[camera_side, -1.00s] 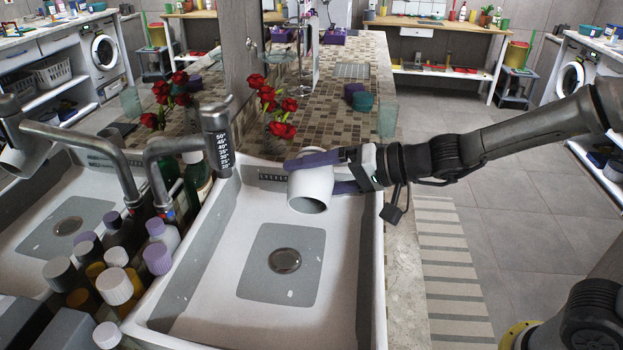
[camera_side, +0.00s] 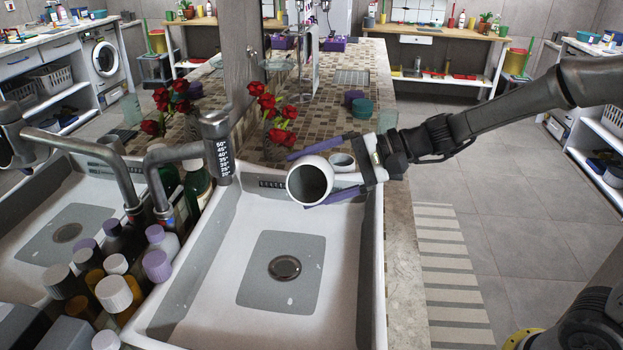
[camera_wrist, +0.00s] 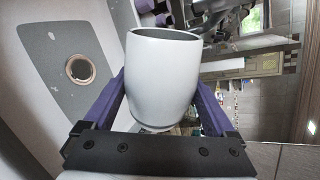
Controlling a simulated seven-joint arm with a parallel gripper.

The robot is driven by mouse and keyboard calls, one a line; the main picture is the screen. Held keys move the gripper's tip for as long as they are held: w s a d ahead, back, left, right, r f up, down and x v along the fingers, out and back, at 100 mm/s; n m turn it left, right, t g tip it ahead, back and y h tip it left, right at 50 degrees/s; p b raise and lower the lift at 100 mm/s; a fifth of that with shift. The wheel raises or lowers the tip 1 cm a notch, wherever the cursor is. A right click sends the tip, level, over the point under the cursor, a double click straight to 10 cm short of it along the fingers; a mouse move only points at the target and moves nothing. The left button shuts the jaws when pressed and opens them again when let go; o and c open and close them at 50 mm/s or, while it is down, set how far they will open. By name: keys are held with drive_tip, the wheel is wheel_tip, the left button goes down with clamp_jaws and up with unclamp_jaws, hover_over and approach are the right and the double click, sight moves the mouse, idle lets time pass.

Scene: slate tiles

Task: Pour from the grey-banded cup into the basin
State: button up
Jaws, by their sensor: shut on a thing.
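A white cup (camera_side: 309,181) is held between the purple fingers of my gripper (camera_side: 298,183), above the far end of the basin (camera_side: 338,290). The cup lies tipped on its side, its dark open mouth facing the side camera. In the wrist view the plain white wall of the cup (camera_wrist: 163,82) fills the space between the fingers. The basin is a pale sink with a grey floor panel and a round drain (camera_side: 285,267). No liquid or grains show in the basin or leaving the cup.
A grey tap (camera_side: 217,140) and several bottles (camera_side: 125,285) line the basin's left side. Red roses (camera_side: 272,112) stand in a vase behind. A small round opening (camera_side: 343,161) shows behind the cup; I cannot tell what it belongs to. The tiled counter runs back beyond.

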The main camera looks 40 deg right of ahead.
drive_tip(key=m+y, duration=0.1)
drive_tip(key=m+g, duration=0.1)
drive_tip(key=m, duration=0.1)
drive_tip(key=shift+r+y, duration=0.3)
drive_tip(key=shift+y, duration=0.1)
drive_tip(key=m, duration=0.1)
drive_tip(key=m+y, duration=0.1)
drive_tip(key=shift+r+m, duration=0.25)
drive_tip(key=shift+m, duration=0.05)
drive_tip(key=m+y, duration=0.1)
drive_tip(key=m, duration=0.1)
drive_tip(key=r+m+y, duration=0.1)
drive_tip(key=m, duration=0.2)
